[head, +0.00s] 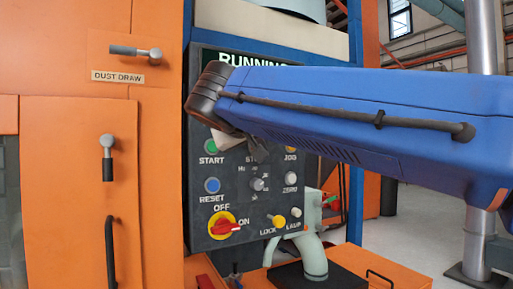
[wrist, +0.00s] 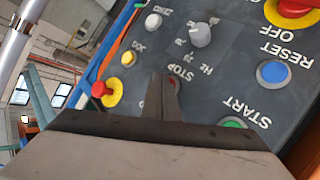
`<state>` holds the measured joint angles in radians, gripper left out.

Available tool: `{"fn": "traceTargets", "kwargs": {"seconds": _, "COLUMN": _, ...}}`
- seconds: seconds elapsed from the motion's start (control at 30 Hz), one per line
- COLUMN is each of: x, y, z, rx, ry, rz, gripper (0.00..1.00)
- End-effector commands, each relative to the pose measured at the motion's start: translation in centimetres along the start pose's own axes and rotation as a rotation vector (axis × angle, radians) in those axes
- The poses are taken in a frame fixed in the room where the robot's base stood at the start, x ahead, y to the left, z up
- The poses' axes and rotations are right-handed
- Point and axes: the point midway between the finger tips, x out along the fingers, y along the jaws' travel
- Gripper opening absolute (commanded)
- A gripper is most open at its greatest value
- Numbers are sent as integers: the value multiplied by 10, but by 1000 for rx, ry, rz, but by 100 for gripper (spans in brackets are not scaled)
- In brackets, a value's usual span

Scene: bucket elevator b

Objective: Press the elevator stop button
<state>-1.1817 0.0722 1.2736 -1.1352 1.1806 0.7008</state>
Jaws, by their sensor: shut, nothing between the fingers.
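The dark control panel (head: 235,205) stands upright in the head view. The red stop button (wrist: 173,81) shows only as a small patch in the wrist view, beside the upside-down STOP label (wrist: 183,72) and mostly behind my gripper tip. In the head view my arm and gripper hide the button. My gripper (head: 262,152) is shut and empty, its tip in front of the panel at the stop button. The dark fingers also show in the wrist view (wrist: 164,80). I cannot tell whether the tip touches the button.
Around the tip are the green START button (head: 211,146), blue RESET button (head: 212,185), grey knob (head: 257,184) and white ZERO button (head: 291,179). A red switch on yellow (head: 223,226) sits lower left. A red mushroom button (wrist: 101,89) shows in the wrist view. An orange cabinet (head: 155,180) stands left.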

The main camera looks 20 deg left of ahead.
Motion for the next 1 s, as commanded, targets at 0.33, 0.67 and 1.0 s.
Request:
{"fn": "traceTargets", "kwargs": {"seconds": 0.33, "x": -6, "y": 4, "z": 4, "rx": 0, "ry": 0, "rz": 0, "gripper": 0}}
{"fn": "traceTargets", "kwargs": {"seconds": 0.67, "x": -11, "y": 8, "z": 7, "rx": 0, "ry": 1, "rz": 0, "gripper": 0}}
{"fn": "traceTargets", "kwargs": {"seconds": 1.0, "x": -30, "y": 21, "z": 21, "rx": 1, "ry": 0, "rz": -1, "gripper": 0}}
